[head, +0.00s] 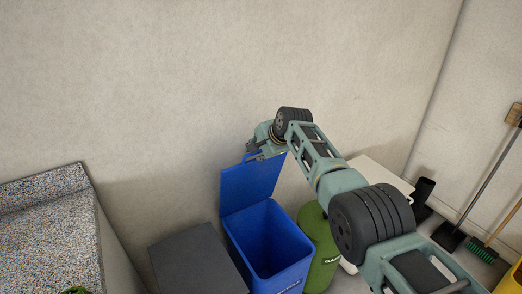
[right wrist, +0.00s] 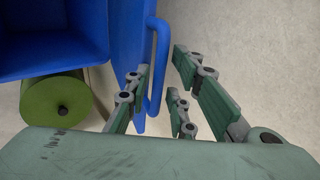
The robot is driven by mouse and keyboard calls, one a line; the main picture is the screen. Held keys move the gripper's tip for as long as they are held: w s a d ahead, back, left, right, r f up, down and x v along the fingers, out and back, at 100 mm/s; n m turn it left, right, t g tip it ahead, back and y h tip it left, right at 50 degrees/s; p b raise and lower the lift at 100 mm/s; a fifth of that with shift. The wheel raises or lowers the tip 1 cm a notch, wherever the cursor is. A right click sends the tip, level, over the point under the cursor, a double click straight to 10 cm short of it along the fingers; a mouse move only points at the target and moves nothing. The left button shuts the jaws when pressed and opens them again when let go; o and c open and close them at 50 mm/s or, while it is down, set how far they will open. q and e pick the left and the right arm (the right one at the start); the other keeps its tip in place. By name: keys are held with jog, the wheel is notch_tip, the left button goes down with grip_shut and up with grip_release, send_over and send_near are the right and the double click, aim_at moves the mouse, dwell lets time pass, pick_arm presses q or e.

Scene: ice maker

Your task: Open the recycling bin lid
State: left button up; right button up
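The blue recycling bin (head: 282,278) stands on the floor near the wall, its inside exposed in the head view. Its blue lid (head: 250,186) is swung up and stands roughly upright at the bin's back. In the right wrist view the lid (right wrist: 130,38) shows edge-on beside the bin (right wrist: 50,45), with a blue loop handle (right wrist: 163,48) on it. My right gripper (head: 254,151) is at the lid's upper edge. Its fingers (right wrist: 159,65) are spread, with the handle between them; contact is unclear. My left gripper is not in view.
A dark grey bin (head: 190,262) stands left of the blue bin, and a green canister (head: 320,245) stands right of it. A speckled counter (head: 45,240) is at left. A broom (head: 483,252) and other long-handled tools lean at right.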

jog(key=shift+s+d+r, duration=0.1)
jog(key=shift+s+r, duration=0.25)
jog(key=shift+r, duration=0.1)
jog(key=v, duration=1.1)
jog(key=shift+w+d, duration=0.1)
